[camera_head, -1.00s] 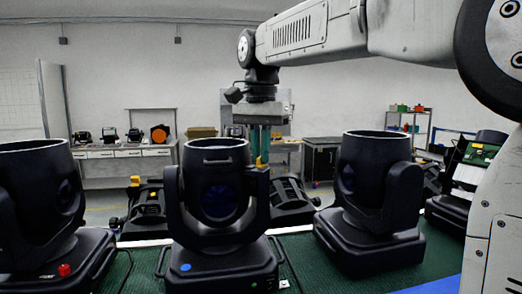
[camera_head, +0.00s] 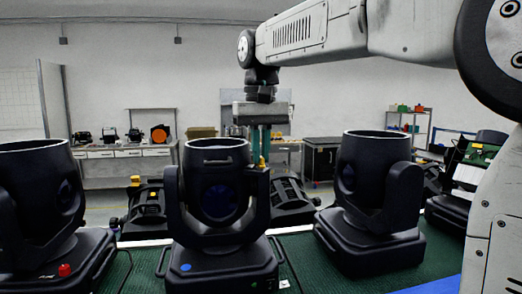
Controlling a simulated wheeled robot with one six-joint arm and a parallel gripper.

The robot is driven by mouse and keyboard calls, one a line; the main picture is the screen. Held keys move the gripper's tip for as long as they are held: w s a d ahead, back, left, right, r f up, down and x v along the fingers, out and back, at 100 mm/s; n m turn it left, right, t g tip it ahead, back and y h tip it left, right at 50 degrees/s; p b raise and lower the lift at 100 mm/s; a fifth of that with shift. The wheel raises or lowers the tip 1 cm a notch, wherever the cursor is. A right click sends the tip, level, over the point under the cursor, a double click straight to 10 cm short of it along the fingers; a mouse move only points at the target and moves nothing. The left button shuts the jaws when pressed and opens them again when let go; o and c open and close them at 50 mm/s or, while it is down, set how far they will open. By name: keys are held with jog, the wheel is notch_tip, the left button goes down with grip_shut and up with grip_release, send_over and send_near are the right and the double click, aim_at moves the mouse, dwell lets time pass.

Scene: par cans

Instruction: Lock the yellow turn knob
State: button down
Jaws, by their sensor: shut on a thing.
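The yellow turn knob (camera_head: 262,161) is a small yellow piece at the top of the right yoke arm of the middle black moving-head light (camera_head: 218,195). My gripper (camera_head: 261,150) points straight down from above, behind the light's right edge. Its teal fingers are shut on the knob, which shows only as a small bit of yellow at their tips. The knob's exact angle is too small to tell.
Black lights stand on the left (camera_head: 38,190) and right (camera_head: 372,185) of the green table mat (camera_head: 325,262). The left one has a red knob (camera_head: 65,270). Another black light with yellow parts (camera_head: 147,200) lies behind. Open air surrounds the gripper above the lights.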

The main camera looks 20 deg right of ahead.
jog(key=n, duration=0.4)
jog(key=shift+n, duration=0.3)
jog(key=n, duration=0.4)
jog(key=shift+n, duration=0.4)
jog(key=c, duration=1.5)
grip_release()
jog(key=shift+c, duration=0.2)
jog(key=shift+r, duration=0.1)
notch_tip(320, 180, up, 8)
jog(key=shift+f, duration=0.2)
